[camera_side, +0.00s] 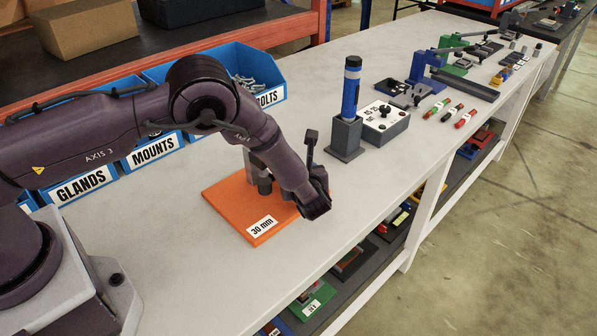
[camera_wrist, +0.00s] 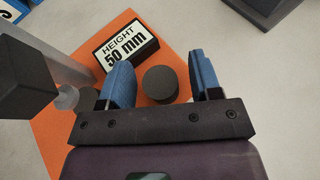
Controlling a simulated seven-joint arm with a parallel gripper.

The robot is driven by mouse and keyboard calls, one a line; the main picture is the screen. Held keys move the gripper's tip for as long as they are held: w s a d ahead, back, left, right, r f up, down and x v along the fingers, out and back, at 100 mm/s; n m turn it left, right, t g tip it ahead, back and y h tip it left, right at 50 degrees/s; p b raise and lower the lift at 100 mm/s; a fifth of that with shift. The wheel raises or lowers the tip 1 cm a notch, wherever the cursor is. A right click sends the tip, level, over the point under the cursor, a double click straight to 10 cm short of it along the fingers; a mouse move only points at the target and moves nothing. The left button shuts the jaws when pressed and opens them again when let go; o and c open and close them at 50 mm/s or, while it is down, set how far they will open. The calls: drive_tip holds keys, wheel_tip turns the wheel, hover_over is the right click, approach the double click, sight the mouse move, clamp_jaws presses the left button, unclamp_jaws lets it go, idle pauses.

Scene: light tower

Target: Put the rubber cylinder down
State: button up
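The dark rubber cylinder (camera_wrist: 160,85) shows end-on in the wrist view, over the orange plate, between the two blue fingers of my gripper (camera_wrist: 163,82). The fingers stand apart, with a narrow gap on the left of the cylinder and a wider one on the right. Whether the cylinder rests on the plate cannot be told. In the side view my gripper (camera_side: 316,205) is low at the right edge of the orange plate (camera_side: 222,195), its fingers hidden. A dark round piece (camera_side: 265,185) by the grey post may be the cylinder or part of the fixture.
A white height label (camera_wrist: 126,52) sits on the plate beyond the cylinder. A grey post (camera_wrist: 52,50) and dark block (camera_wrist: 22,90) stand close on the left.

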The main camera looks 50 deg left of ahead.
drive_tip(key=shift+r, duration=0.2)
drive_tip(key=v, duration=1.2)
drive_tip(key=s+a+r+n+g+h, duration=0.1)
drive_tip(key=s+a+r+n+g, duration=0.1)
drive_tip(key=s+a+r+n, duration=0.3)
drive_tip(key=s+a+r+n+g+h, duration=0.15)
drive_tip(key=r+n, duration=0.25)
drive_tip(key=r, duration=0.4)
drive_tip(key=s+a+r+n+g+h, duration=0.2)
drive_tip(key=a+r+n, duration=0.15)
drive_tip(key=r, duration=0.25)
drive_tip(key=s+r+n+t+h, duration=0.1)
drive_tip(key=s+r+n+h, duration=0.2)
drive_tip(key=s+n, duration=0.3)
drive_tip(key=s+r+n+t+h, duration=0.2)
drive_tip(key=s+r+n, duration=0.4)
drive_tip(key=s, duration=0.5)
drive_tip(key=shift+a+h, duration=0.45)
drive_tip(key=shift+h, duration=0.4)
